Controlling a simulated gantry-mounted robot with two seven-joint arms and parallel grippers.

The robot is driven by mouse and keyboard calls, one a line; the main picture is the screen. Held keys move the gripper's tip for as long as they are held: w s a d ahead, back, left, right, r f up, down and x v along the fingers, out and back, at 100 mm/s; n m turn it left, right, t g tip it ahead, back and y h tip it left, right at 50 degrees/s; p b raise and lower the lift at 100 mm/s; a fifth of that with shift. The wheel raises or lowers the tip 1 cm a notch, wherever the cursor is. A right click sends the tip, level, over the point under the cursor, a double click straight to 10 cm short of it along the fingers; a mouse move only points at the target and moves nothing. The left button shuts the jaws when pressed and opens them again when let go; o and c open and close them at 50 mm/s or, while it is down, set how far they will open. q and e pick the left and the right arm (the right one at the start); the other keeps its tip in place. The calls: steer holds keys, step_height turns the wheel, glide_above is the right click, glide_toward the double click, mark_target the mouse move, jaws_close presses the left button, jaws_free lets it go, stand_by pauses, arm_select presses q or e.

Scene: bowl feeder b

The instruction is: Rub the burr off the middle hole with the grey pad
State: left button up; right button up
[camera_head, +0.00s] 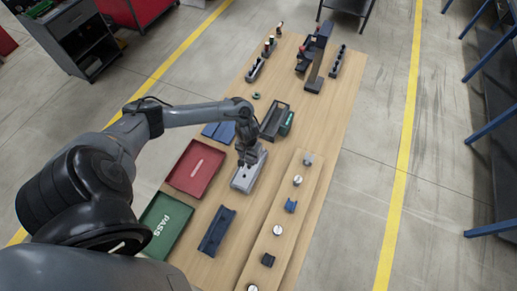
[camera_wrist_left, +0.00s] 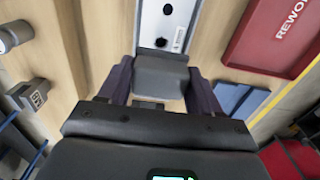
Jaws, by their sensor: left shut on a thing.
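A light metal plate (camera_head: 241,184) lies on the wooden table, below my left gripper (camera_head: 247,158) in the head view. In the left wrist view the plate (camera_wrist_left: 179,21) shows a hole near the top edge and a dark hole (camera_wrist_left: 161,42) close to the pad. The grey pad (camera_wrist_left: 161,77) is held between the two fingers of my left gripper (camera_wrist_left: 161,88), which are shut on it. The pad hides part of the plate; I cannot tell whether it touches it. No burr can be made out. My right gripper is not in view.
A red tray (camera_head: 178,183) and a green PASS tray (camera_head: 148,231) stand left of the plate. A dark blue channel-shaped block (camera_head: 216,232) lies in front. A wooden strip (camera_head: 266,241) with several small parts runs along the right. A dark open bin (camera_head: 272,119) stands behind.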

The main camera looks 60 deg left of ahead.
arm_select(q)
steer(key=shift+s+f, duration=0.1)
steer(key=shift+s, duration=0.05)
stand_by(0.3)
steer(key=shift+r+p, duration=0.2)
steer(key=shift+p, duration=0.4)
steer(key=shift+f+b, duration=0.8)
steer(key=shift+f, duration=1.4)
steer(key=shift+r+p, duration=0.1)
steer(key=shift+p, duration=0.3)
steer(key=shift+p, duration=0.5)
